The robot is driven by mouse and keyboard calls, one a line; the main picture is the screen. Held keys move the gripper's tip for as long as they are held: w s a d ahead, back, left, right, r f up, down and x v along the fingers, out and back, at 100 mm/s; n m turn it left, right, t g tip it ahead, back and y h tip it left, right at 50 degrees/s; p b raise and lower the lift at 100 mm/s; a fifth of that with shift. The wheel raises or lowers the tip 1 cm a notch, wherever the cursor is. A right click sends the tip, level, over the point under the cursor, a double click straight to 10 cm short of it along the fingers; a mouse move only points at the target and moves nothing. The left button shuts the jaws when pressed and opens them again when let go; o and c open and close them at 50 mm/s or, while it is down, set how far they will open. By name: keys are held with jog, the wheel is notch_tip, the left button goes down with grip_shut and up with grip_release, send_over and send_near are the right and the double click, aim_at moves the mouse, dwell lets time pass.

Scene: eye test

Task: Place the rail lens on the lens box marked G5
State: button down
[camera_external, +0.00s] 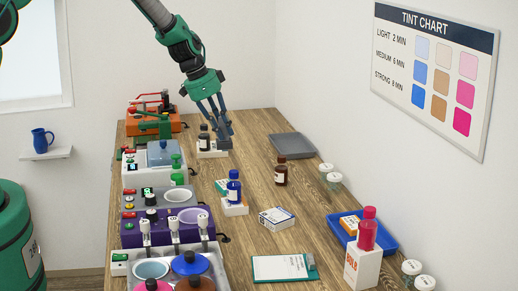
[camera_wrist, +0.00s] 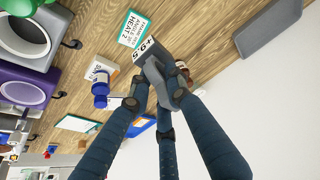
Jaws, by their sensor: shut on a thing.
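My gripper (camera_external: 224,138), with three dark blue fingers, is at the far end of the wooden table. I cannot tell for sure whether this piece is the rail lens. In the external view it is mostly hidden by the fingers. A white box (camera_external: 212,153) with a dark bottle (camera_external: 204,140) shows just left of the fingertips. Another white box (camera_external: 235,208) bears a blue bottle (camera_external: 234,188). No G5 mark is readable.
A brown bottle (camera_external: 281,171) and a grey tray (camera_external: 292,146) are right of the gripper. Machines line the left side, including a purple one (camera_external: 155,234). Bare wood (camera_external: 255,150) shows between.

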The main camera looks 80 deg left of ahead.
jog(key=s+d+m+h+b, duration=0.1)
jog(key=s+d+m+b, duration=0.15)
jog(key=d, duration=1.15)
jog(key=s+d+m+b, duration=0.1)
jog(key=s+d+b, duration=0.25)
jog(key=d, duration=1.15)
jog(key=shift+g, duration=0.3)
jog(key=shift+a+f, duration=0.15)
jog(key=shift+f, duration=2.5)
jog(key=shift+w, duration=0.15)
jog(key=p, duration=0.2)
send_over(276, 215)
jog(key=shift+f, duration=0.8)
jog(key=shift+f+h, duration=0.3)
jog(key=shift+f, duration=1.4)
